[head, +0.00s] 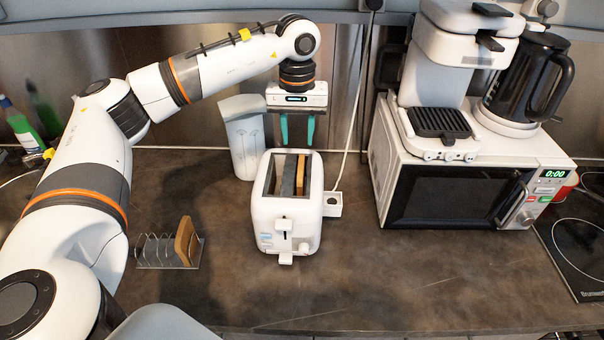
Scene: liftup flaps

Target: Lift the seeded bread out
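A white toaster (262,212) stands on the dark counter with its lever side toward me. A brown bread slice (300,172) sits upright in its right slot, with its top edge showing; seeds are too small to make out. The left slot shows no bread. Another brown bread slice (184,240) stands in a wire toast rack (154,252) left of the toaster. My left gripper (297,142) points down above the toaster's far end, with its two teal fingers apart and nothing between them. It does not touch the bread. My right gripper is not in view.
A white pitcher-like container (243,140) stands behind the toaster at left. A microwave (455,195) with a coffee machine and a kettle (528,80) on top stands at right. A white cord hangs behind the toaster. The front counter (370,285) is clear.

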